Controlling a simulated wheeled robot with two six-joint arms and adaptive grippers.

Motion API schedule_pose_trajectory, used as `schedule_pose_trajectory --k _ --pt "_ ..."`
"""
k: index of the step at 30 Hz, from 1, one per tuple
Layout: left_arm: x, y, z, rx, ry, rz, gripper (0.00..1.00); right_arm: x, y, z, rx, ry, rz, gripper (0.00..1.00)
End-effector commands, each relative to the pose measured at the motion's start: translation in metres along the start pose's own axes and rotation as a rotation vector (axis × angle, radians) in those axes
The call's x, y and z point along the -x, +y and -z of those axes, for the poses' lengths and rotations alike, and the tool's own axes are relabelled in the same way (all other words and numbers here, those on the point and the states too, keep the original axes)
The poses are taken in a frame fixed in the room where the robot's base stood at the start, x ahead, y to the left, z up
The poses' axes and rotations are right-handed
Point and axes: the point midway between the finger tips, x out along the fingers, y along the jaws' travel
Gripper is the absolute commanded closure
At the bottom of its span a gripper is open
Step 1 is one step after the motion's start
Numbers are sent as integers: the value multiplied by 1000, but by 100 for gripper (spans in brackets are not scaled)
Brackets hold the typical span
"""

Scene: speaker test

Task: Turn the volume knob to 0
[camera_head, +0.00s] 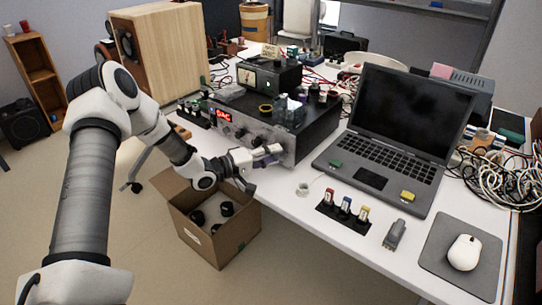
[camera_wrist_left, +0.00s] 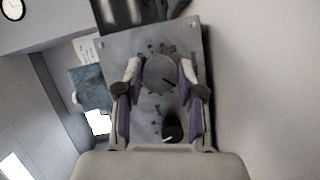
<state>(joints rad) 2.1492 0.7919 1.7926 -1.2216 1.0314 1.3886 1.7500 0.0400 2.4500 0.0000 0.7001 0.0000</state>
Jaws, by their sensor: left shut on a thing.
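The volume knob (camera_wrist_left: 160,75) is a round grey dial with a dark pointer line, ringed by small marks too blurred to read. It sits on the grey front panel (camera_wrist_left: 150,112) in the left wrist view. My left gripper (camera_wrist_left: 161,78) is shut on it, one finger on each side. In the head view my left gripper (camera_head: 272,153) reaches the front of the black amplifier (camera_head: 310,130) at its right part and hides the knob there. A dark second knob (camera_wrist_left: 172,128) shows below the gripped one, between the fingers. My right gripper is not in view.
A cardboard box (camera_head: 228,236) with dark items stands below my left forearm. An open laptop (camera_head: 400,130) is right of the amplifier. Several small USB sticks (camera_head: 345,207) lie in front of it, with a mouse (camera_head: 464,252) at right. A wooden speaker (camera_head: 165,50) stands behind my arm.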

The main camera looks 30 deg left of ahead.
Motion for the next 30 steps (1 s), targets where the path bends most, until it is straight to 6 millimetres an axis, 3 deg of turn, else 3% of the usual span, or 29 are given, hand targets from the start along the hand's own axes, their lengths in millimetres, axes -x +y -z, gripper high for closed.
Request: schedule_pose_trajectory --k 7,8,9,10,21,30 --pt "0 2 2 -2 5 -4 97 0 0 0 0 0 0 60" --pt "0 2 2 -2 5 -4 58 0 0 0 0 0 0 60" --pt "0 2 2 -2 5 -4 44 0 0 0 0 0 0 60" --pt "0 2 2 -2 5 -4 37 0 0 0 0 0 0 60" --pt "4 0 2 0 4 -1 37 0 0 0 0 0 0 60" --pt "53 2 2 4 9 -8 37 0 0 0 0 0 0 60"
